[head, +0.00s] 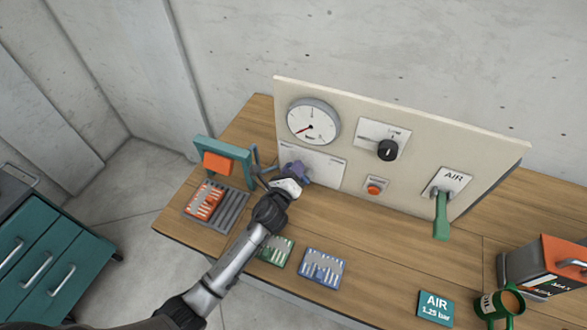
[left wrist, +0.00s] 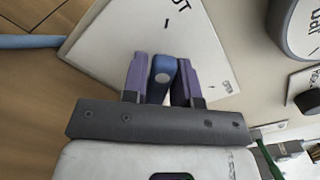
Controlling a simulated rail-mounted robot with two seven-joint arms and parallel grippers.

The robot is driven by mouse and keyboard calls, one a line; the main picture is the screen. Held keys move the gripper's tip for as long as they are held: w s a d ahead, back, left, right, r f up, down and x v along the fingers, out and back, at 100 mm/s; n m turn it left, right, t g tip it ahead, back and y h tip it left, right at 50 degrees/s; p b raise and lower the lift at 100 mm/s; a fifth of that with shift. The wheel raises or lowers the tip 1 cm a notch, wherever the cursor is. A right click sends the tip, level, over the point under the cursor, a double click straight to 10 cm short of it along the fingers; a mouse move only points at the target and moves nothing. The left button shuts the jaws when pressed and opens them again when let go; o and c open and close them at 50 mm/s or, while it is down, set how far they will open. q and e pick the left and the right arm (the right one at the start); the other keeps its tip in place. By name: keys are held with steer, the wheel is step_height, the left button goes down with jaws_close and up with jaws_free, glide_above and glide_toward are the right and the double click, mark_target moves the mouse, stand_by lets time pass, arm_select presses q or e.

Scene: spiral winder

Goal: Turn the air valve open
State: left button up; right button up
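A green lever (head: 441,215) hangs down below a white plate marked AIR (head: 450,180), at the right of the upright panel. My left gripper (head: 298,172) is far from it, at the panel's lower left plate. In the left wrist view, the purple fingers of my left gripper (left wrist: 162,80) stand on either side of a blue handle (left wrist: 161,75) and look shut on it. The gripper mostly hides this handle in the head view. The lettering on its plate (left wrist: 200,30) is partly hidden. My right gripper is in neither view.
The cream panel (head: 480,145) also carries a round gauge (head: 313,121), a black knob (head: 388,150) and an orange button (head: 375,188). Trays of small parts, a card reading AIR 1.25 bar (head: 435,307), a green mug (head: 498,303) and an orange-topped box (head: 545,266) stand on the wooden bench.

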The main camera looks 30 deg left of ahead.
arm_select(q)
jaws_close()
